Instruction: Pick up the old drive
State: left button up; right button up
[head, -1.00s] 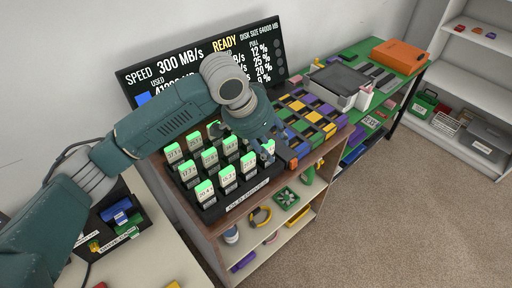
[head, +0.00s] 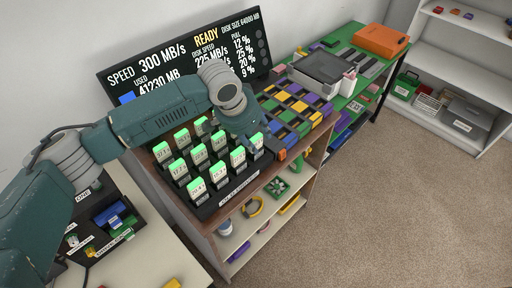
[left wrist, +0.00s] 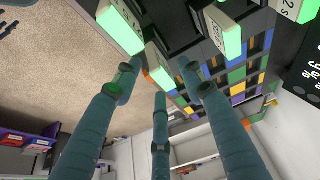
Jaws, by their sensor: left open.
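Several drives with bright green tops and white number labels stand upright in a black rack (head: 236,197) in the head view. I cannot tell which one is the old drive. My left gripper (head: 258,143) is at the right corner of the rack, over the rightmost drive (head: 257,146), and its arm and hand partly cover that corner. In the left wrist view the open fingers (left wrist: 157,78) are spread around a green-ended drive (left wrist: 158,62), with no clear grip on it. Another drive (left wrist: 122,27) is just outside the left finger. My right gripper is out of view.
A screen (head: 185,62) stands behind the rack. A grid of coloured blocks (head: 297,108) adjoins it on the right. A green table (head: 347,47) with a grey device (head: 322,68) is farther right. A black bin (head: 105,222) is at lower left. Open floor lies at right.

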pick_arm(q)
jog(key=shift+w+d+f, duration=0.25)
jog(key=shift+f, duration=0.4)
grip_shut()
jog(key=shift+r, duration=0.15)
